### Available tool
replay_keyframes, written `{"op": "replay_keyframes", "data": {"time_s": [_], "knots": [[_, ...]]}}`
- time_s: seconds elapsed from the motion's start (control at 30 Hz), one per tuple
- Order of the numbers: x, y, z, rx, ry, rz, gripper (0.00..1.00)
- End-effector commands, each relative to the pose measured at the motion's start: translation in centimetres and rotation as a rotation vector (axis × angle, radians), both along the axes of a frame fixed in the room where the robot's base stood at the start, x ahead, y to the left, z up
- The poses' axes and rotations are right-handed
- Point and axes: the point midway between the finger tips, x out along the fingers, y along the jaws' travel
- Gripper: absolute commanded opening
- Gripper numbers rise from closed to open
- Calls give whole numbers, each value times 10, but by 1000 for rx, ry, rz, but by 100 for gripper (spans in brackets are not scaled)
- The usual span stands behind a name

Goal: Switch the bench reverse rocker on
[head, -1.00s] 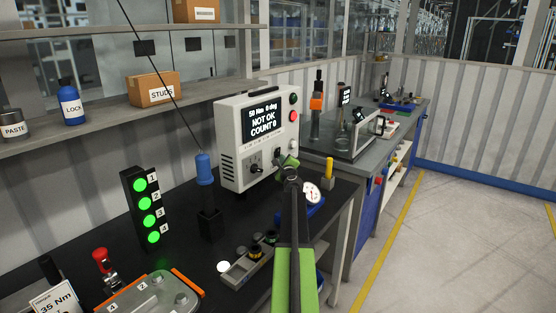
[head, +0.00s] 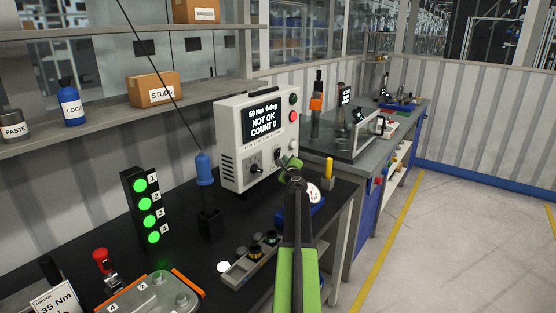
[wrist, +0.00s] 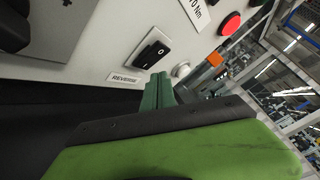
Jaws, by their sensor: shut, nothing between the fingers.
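The reverse rocker (wrist: 152,50) is a black switch with white I and O marks on the light front panel of the controller box (head: 231,145). A label reading REVERSE (wrist: 125,78) sits beside it in the wrist view. My gripper (head: 289,162) is shut and empty, close in front of the lower right part of the box. In the wrist view its green fingertips (wrist: 158,84) are together, just below and right of the rocker, and appear apart from it.
A red button (wrist: 230,24) and a small pale round knob (wrist: 181,70) are near the rocker. The floor at right is clear.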

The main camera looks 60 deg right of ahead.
Motion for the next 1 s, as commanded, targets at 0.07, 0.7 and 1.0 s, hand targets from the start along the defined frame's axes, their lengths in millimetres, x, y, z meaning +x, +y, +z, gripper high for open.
{"op": "replay_keyframes", "data": {"time_s": [0.07, 0.7, 1.0], "knots": [[-5, 0, 1, 0, 0, 0, 0], [-48, 1, 8, 0, 0, 0, 0], [-48, 1, 8, 0, 0, 0, 0]]}}
